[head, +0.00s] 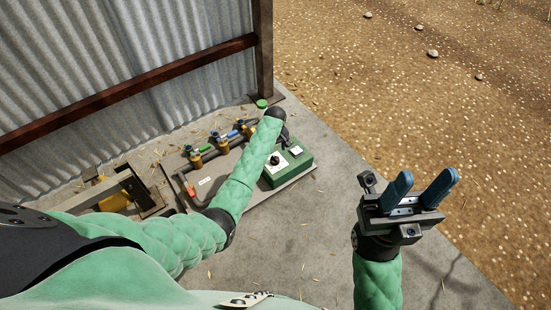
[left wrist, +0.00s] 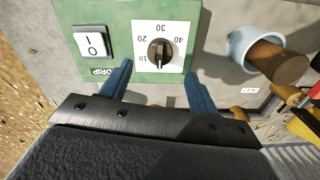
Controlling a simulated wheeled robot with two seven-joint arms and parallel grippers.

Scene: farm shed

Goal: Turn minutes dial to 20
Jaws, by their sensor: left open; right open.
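My right gripper (head: 423,186) is open and empty, over the slab at right.
A white I/O rocker switch (left wrist: 92,43) sits beside the dial. Pipes with several yellow valves (head: 221,142) run close by on the left, below a corrugated wall (head: 120,70). A steel post (head: 263,50) stands behind. The concrete slab (head: 300,240) in front is clear.

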